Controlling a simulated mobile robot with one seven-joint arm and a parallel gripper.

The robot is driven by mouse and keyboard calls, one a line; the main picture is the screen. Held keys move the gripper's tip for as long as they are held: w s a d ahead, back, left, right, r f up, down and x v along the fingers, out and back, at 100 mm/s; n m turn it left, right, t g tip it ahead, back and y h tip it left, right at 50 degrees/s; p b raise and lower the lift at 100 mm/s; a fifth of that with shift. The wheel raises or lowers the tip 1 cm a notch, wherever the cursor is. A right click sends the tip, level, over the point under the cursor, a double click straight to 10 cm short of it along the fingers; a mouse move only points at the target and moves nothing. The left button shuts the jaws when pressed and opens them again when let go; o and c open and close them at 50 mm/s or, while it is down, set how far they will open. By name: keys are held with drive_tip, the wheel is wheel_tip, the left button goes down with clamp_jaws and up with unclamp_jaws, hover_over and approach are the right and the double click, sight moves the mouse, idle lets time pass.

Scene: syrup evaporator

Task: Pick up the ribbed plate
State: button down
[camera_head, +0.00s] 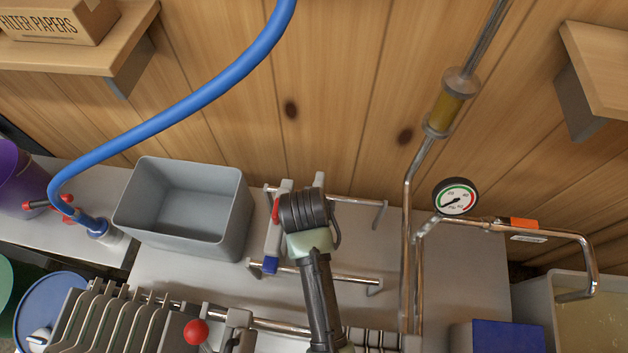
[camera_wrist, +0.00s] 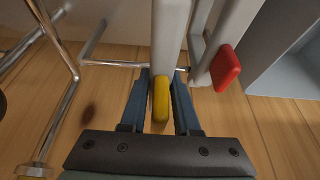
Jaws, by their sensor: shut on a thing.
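My gripper (camera_head: 306,211) is over the small chrome-railed rack at the centre of the head view. In the wrist view my gripper (camera_wrist: 160,100) is shut on the yellow tab (camera_wrist: 161,98) of a narrow pale grey plate (camera_wrist: 167,40), seen edge-on. In the head view only a bit of that plate (camera_head: 319,181) shows beyond the gripper. I cannot make out ribs on either plate.
The chrome rack rails (camera_head: 340,278) run beside the plates. A grey bin (camera_head: 185,210) stands left of the rack. Chrome pipes with a pressure gauge (camera_head: 455,197) rise on the right. A finned unit with a red knob (camera_head: 197,331) is in front. A blue hose (camera_head: 190,105) crosses the upper left.

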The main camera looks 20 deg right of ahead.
wheel_tip(320, 180, up, 12)
drive_tip(key=shift+w+r+b, duration=0.1)
drive_tip(key=shift+b, duration=0.4)
drive_tip(key=shift+r+p, duration=0.5)
drive_tip(key=shift+p, duration=0.35)
drive_tip(key=shift+f, duration=0.1)
